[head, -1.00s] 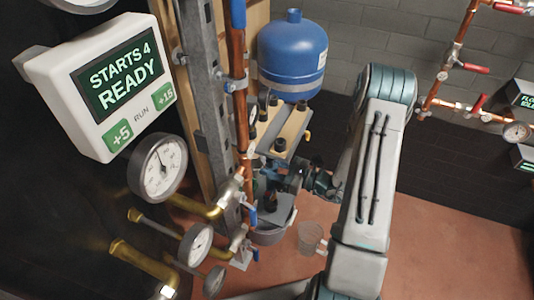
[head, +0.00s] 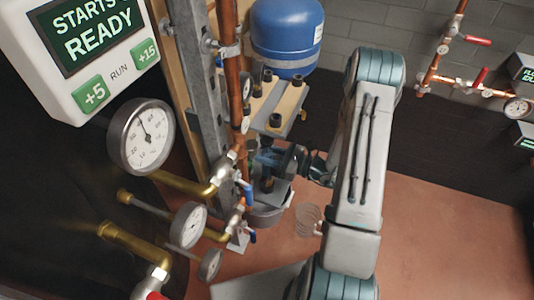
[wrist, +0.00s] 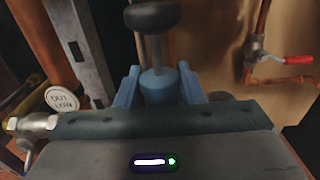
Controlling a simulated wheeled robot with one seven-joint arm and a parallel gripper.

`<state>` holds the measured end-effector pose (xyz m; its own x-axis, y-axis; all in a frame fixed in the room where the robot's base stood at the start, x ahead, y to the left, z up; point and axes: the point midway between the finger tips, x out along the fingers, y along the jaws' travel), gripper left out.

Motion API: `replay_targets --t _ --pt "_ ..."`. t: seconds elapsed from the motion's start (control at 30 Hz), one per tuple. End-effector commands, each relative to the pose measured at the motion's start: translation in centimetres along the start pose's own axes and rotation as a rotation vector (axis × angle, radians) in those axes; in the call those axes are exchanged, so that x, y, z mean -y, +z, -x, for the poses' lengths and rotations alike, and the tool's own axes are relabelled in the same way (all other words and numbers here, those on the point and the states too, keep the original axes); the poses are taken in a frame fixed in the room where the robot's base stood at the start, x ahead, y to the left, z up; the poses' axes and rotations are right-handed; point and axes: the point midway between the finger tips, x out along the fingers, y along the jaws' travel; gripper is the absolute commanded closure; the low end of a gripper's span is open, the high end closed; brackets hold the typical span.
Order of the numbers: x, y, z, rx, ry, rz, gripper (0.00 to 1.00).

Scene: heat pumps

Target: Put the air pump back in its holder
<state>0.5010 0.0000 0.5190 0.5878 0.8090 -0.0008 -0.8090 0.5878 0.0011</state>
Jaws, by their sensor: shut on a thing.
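The air pump shows in the wrist view as a grey-blue cylinder (wrist: 158,87) with a thin rod and a black knob-like handle (wrist: 152,16) on top. My gripper (wrist: 160,80) is shut on it, with one blue finger on each side. In the head view my gripper (head: 270,159) is left of my arm, below the wooden shelf. A dark part of the pump (head: 267,184) shows under it, above a grey round tub (head: 268,217) near the floor. I cannot tell whether the pump touches the tub, or whether the tub is its holder.
A metal post (head: 203,90), copper pipes, gauges (head: 141,137) and brass valves crowd the left. A clear cup (head: 308,221) stands on the floor. The red floor at right is open.

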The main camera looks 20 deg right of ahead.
Motion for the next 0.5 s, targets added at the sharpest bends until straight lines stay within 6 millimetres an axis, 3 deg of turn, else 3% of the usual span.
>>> replay_targets --t 0.5 --pt "0.01 0.62 -0.02 0.003 0.001 0.001 1.0"
